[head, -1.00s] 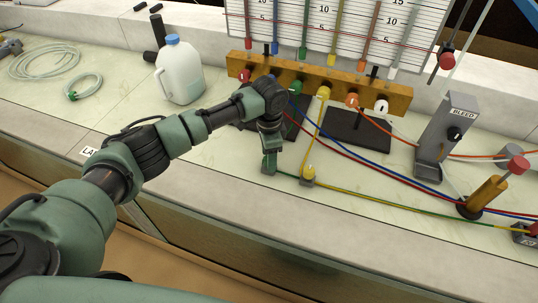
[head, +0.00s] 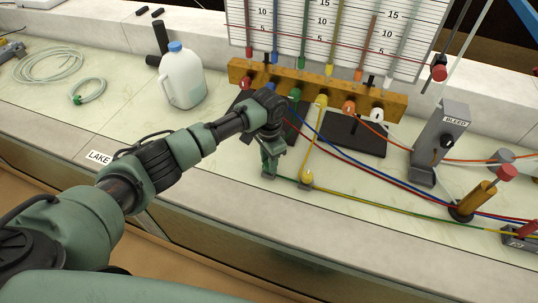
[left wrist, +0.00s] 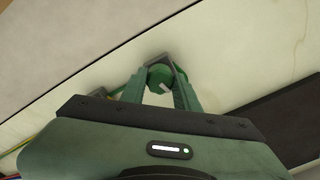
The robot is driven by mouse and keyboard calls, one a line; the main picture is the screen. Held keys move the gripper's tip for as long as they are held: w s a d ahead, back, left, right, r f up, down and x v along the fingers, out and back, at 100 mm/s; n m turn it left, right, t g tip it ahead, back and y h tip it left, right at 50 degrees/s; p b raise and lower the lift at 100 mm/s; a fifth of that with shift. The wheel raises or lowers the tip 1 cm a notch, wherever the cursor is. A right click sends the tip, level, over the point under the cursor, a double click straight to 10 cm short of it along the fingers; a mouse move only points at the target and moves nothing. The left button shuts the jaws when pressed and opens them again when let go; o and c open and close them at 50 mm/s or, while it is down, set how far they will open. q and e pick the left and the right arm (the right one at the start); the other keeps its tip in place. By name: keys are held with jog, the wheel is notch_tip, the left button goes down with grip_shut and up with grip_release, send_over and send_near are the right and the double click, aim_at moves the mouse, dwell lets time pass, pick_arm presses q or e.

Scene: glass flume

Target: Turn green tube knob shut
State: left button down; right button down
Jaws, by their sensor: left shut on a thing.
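The green knob (left wrist: 160,77) is a round cap with a pale mark on its face, on a small grey block. In the left wrist view it sits between the two fingers of my left gripper (left wrist: 160,85), which are shut on its sides. In the head view my left gripper (head: 270,160) points down at the bench front, over the grey block (head: 269,176). The arm and fingers largely hide the knob there. The green tube (head: 350,196) runs right from the block along the bench. My right gripper is not in view.
A yellow knob (head: 307,177) stands close right of my gripper. Behind it is a wooden manifold (head: 390,105) with coloured fittings below a gauge board. Red and blue tubes cross to the right, near the BLEED post (head: 438,145). A jug (head: 184,80) stands back left.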

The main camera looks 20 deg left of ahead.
pick_arm(q)
jog(key=n+p, duration=0.2)
jog(key=n, duration=0.1)
jog(key=n+p, duration=0.1)
jog(key=p, duration=0.1)
jog(key=shift+r+n, duration=0.25)
jog(key=shift+n, duration=0.15)
jog(key=n+p, duration=0.3)
jog(key=n, duration=0.2)
jog(key=shift+d+p, duration=0.1)
jog(key=shift+p, duration=0.25)
jog(key=n+p, duration=0.2)
jog(key=n, duration=0.3)
jog(key=shift+w+f+n, duration=0.1)
jog(key=shift+n, duration=0.3)
jog(key=n+p, duration=0.1)
jog(key=n, duration=0.3)
jog(key=shift+n, duration=0.3)
jog(key=shift+w, duration=0.1)
jog(key=c, duration=1.1)
grip_release()
jog(key=shift+o, duration=0.2)
jog(key=shift+f, duration=0.1)
